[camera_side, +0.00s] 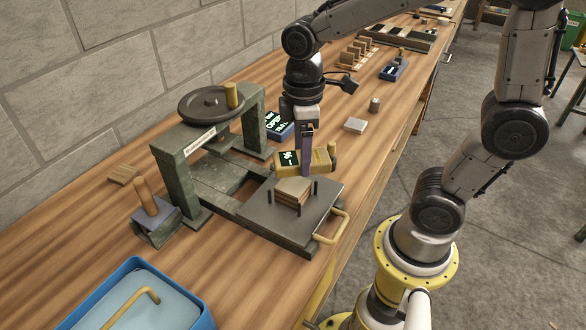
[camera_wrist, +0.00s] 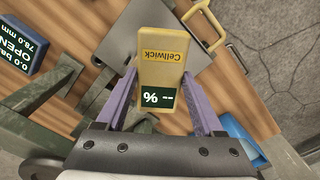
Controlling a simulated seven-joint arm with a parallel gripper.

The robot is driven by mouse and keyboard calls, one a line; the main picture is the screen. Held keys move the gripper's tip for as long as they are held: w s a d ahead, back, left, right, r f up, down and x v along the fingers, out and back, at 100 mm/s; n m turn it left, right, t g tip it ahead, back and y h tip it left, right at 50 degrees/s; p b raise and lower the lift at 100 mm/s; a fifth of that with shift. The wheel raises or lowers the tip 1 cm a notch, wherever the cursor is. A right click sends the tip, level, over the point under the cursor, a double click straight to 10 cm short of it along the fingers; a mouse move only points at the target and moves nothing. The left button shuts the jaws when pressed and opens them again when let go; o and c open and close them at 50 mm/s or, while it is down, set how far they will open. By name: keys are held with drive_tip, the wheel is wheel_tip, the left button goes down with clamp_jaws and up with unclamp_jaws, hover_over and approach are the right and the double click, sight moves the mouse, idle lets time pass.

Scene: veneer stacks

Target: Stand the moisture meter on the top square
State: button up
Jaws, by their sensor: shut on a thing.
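The moisture meter (camera_side: 318,162) is a yellow block with a dark display reading "-- %". In the wrist view the meter (camera_wrist: 163,50) sits between my purple fingers and shows a "Cellwick" label. My gripper (camera_side: 306,160) is shut on it and holds it lengthwise, roughly level, over the veneer stack. The stack of square veneers (camera_side: 292,194) lies on the grey sliding plate (camera_side: 258,213) between dark upright pins. From the side, the meter appears just above the stack; I cannot tell the exact gap. In the wrist view the meter hides the stack.
The green press frame (camera_side: 192,160) with its handwheel (camera_side: 212,102) stands left of the plate. A yellow handle (camera_side: 333,228) is at the plate's front. A blue tray (camera_side: 135,285) is at bottom left. A display box (camera_side: 279,124) and a pale block (camera_side: 356,125) sit behind.

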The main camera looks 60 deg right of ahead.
sight(293, 184)
drive_tip(key=shift+w+f, duration=0.8)
drive_tip(key=shift+f, duration=0.15)
drive_tip(key=shift+w+f, duration=0.2)
drive_tip(key=shift+f, duration=1.55)
drive_tip(key=shift+f, duration=0.1)
drive_tip(key=o, duration=1.5)
